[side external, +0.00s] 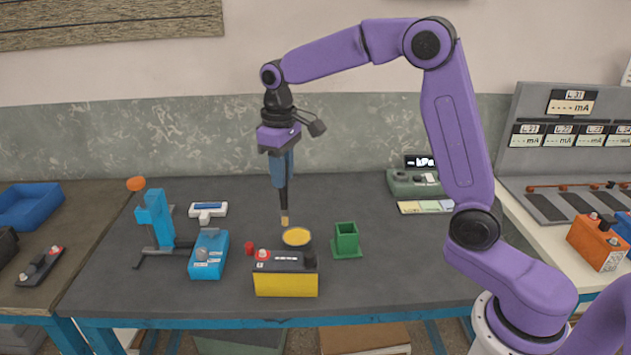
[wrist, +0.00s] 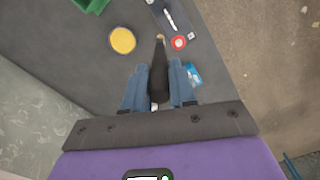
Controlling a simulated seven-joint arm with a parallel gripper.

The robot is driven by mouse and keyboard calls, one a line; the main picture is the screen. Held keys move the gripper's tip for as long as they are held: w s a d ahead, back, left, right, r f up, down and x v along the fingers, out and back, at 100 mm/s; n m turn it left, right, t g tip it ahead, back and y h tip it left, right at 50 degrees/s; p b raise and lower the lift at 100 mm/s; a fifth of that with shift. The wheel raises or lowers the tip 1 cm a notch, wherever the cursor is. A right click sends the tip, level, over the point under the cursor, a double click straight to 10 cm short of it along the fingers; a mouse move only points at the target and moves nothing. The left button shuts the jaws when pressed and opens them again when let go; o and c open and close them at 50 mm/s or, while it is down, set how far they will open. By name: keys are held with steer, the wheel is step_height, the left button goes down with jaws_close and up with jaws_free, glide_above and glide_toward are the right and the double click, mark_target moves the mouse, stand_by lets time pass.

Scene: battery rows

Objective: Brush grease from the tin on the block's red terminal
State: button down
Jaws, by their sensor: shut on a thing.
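My gripper (side external: 283,184) is shut on a dark-handled brush (side external: 284,203) that points straight down, its pale bristle tip lowest. The brush also shows between my blue fingers in the wrist view (wrist: 158,72). The round tin (side external: 297,236) of yellow grease stands just below and right of the bristles, which look apart from it; it is also in the wrist view (wrist: 122,40). The black-and-yellow block (side external: 286,280) stands in front of the tin. Its red terminal (side external: 263,254) is at the left end of its top and also shows in the wrist view (wrist: 179,42).
A small red cap (side external: 249,247) lies left of the block. A green holder (side external: 346,240) stands right of the tin. A blue box (side external: 208,258) and a blue stand (side external: 154,218) are at the left. The table's right front is clear.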

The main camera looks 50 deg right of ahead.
steer(key=w+a, duration=0.3)
steer(key=a, duration=0.2)
steer(key=shift+f, duration=3.25)
steer(key=shift+s+d, duration=0.1)
steer(key=shift+s, duration=0.1)
steer(key=shift+w+a, duration=0.25)
steer(key=shift+w, duration=0.1)
stand_by(0.6)
steer(key=shift+s+d, duration=0.25)
steer(key=shift+s, duration=0.1)
stand_by(0.8)
